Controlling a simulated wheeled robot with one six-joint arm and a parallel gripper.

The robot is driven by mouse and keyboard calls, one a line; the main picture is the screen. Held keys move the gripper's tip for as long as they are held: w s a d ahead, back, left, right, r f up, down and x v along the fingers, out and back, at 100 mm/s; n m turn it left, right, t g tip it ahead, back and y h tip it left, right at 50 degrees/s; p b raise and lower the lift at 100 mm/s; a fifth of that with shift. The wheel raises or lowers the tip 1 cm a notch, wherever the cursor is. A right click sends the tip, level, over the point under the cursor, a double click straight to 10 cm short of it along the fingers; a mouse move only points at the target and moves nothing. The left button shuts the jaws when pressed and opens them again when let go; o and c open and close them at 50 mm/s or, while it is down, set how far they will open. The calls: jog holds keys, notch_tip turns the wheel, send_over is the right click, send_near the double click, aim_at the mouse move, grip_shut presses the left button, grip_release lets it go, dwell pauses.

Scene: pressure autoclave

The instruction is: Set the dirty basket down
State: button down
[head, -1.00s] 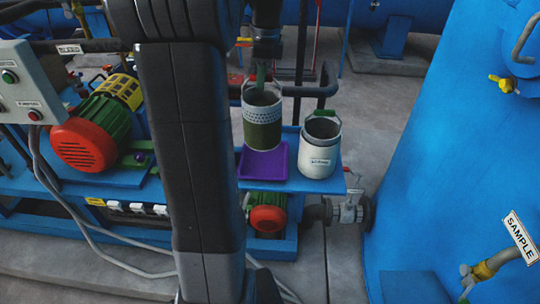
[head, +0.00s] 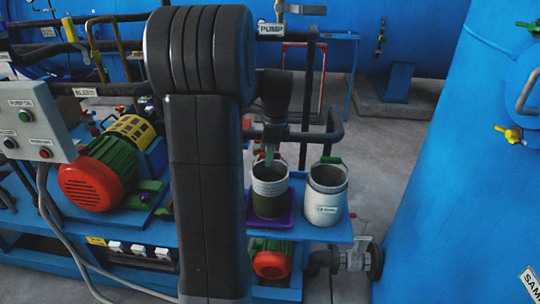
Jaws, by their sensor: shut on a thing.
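The dirty basket (head: 270,188) is a pale cylinder with perforated upper walls and a dark green lower part. It stands upright at the purple tray (head: 252,219), whose rim shows around its base; it looks seated, though contact is hard to confirm. My gripper (head: 268,147) is directly above the basket, shut on its green handle. The fingertips are small and partly hidden in this view.
A second white labelled basket (head: 325,206) with a green handle stands close on the right, on the same blue shelf (head: 338,232). A red-and-green motor (head: 95,180) is left, beyond my arm. A large blue tank (head: 455,150) stands right.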

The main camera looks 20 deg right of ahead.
jog(key=c, duration=1.4)
grip_release()
notch_tip(320, 180, up, 12)
jog(key=d, duration=0.1)
jog(key=shift+s, duration=0.3)
